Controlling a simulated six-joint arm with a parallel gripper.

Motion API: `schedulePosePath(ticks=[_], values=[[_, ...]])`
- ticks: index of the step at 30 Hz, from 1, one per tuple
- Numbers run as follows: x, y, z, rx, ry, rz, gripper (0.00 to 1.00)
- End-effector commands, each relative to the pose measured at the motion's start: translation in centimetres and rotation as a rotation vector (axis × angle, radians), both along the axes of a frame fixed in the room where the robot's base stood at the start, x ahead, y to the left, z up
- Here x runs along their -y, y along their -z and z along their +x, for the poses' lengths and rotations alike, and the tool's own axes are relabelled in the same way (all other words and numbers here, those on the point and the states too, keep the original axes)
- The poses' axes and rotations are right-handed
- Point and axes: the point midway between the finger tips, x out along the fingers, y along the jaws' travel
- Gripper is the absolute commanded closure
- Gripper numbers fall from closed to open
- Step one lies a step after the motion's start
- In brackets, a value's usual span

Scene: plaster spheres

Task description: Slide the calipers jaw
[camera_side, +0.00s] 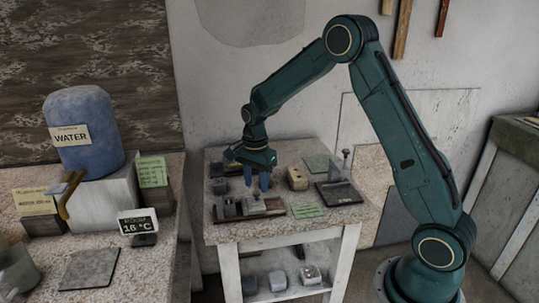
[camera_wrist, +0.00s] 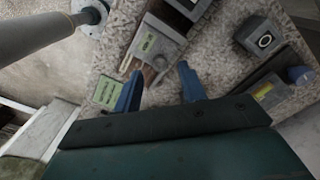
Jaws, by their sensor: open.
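My gripper (camera_side: 258,181) hangs over the small stone-topped table, its two blue fingers pointing down, just behind a grey metal device on a dark brown base (camera_side: 268,214). This device may be the calipers, but it is too small to be sure. In the wrist view my gripper (camera_wrist: 158,92) shows its fingers spread apart, with nothing held between them.
A green card (camera_side: 307,211) lies at the front edge. A beige block (camera_side: 297,178) and a dark plate with an upright post (camera_side: 340,194) stand to the right. A grey block with a round face (camera_wrist: 260,38) is at upper right in the wrist view. A blue water container (camera_side: 85,130) stands left.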

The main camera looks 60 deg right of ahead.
Motion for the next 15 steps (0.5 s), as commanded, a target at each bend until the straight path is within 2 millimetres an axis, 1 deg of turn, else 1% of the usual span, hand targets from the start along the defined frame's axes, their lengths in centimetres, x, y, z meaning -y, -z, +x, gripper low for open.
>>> schedulePosePath(ticks=[1, 9, 15], values=[[0.0, -0.9, 0.1, 0.005, 0.000, -0.001, 0.59], [0.0, -5.5, 0.1, 0.006, 0.000, -0.001, 0.59], [0.0, -8.6, 0.1, 0.004, 0.000, -0.001, 0.59]])
